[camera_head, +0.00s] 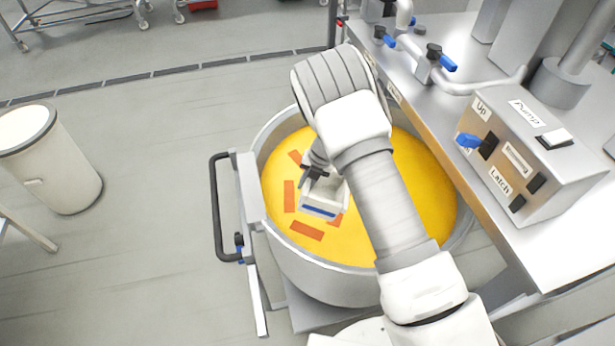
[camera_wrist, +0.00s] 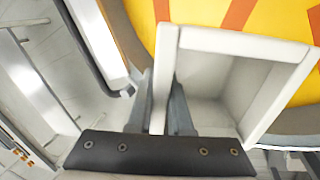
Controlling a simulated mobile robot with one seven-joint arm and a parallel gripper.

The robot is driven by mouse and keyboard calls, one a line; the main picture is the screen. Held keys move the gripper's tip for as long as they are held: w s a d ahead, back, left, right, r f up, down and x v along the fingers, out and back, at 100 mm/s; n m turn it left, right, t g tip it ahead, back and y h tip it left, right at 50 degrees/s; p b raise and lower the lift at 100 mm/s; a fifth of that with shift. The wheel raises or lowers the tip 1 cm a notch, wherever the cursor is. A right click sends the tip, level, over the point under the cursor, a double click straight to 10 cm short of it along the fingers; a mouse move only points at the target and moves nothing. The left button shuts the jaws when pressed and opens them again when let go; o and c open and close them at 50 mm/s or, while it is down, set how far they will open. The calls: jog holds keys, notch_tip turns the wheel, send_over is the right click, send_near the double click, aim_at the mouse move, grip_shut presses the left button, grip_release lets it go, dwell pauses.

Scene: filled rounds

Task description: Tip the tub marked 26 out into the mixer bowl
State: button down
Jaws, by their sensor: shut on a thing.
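A small white tub (camera_head: 324,193) with a blue stripe is over the mixer bowl (camera_head: 325,286) in the head view. My gripper (camera_head: 314,178) is shut on one wall of the tub. In the wrist view, the gripper fingers (camera_wrist: 164,108) pinch that wall, and the inside of the tub (camera_wrist: 247,43) shows pale and empty. I cannot read a number on it. The bowl holds a yellow mass (camera_head: 425,190) with several flat orange strips (camera_head: 307,231) lying on it around the tub. My arm hides the middle and part of the right side of the bowl.
A steel bench with a control box (camera_head: 535,150) and pipes stands close on the right. The bowl has a black handle (camera_head: 218,208) on its left. A white bin (camera_head: 60,165) stands at the far left, with clear floor between.

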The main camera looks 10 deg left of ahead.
jog(key=shift+d+h, duration=0.15)
jog(key=shift+h, duration=0.95)
jog(key=shift+d, duration=0.1)
jog(key=shift+r+h, duration=0.1)
jog(key=shift+h, duration=0.4)
jog(key=shift+r, duration=0.1)
jog(key=shift+r, duration=0.1)
jog(key=shift+r, duration=3.45)
